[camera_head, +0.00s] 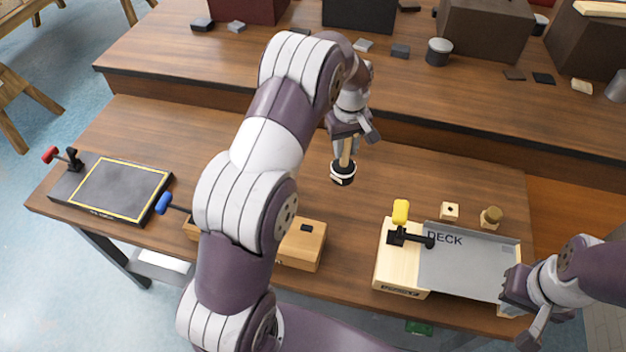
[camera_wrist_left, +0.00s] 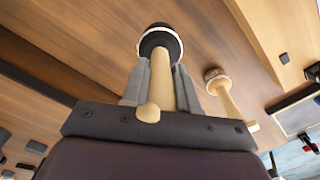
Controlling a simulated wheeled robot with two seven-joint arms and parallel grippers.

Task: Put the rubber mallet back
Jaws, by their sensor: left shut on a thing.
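The rubber mallet hangs from my left gripper (camera_head: 350,136), its black head with a pale band (camera_head: 343,173) below the jaws in the head view. The jaws are shut on its light wooden handle (camera_wrist_left: 160,85). In the left wrist view the mallet head (camera_wrist_left: 160,40) is beyond the fingers, over the brown tabletop. The mallet appears raised above the wooden table (camera_head: 420,170). A dark board with a yellow outline (camera_head: 120,190) lies at the table's left end; its small lettering is unreadable. My right gripper (camera_head: 520,305) is beside the deck's right edge; its jaw opening is unclear.
A wooden fixture marked DECK (camera_head: 465,262) has a yellow-handled clamp (camera_head: 400,212). A small block (camera_head: 449,211) and peg (camera_head: 491,217) stand behind it. A wooden box (camera_head: 303,245) is partly hidden by my left arm. Another wooden-handled tool (camera_wrist_left: 222,88) shows in the left wrist view.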

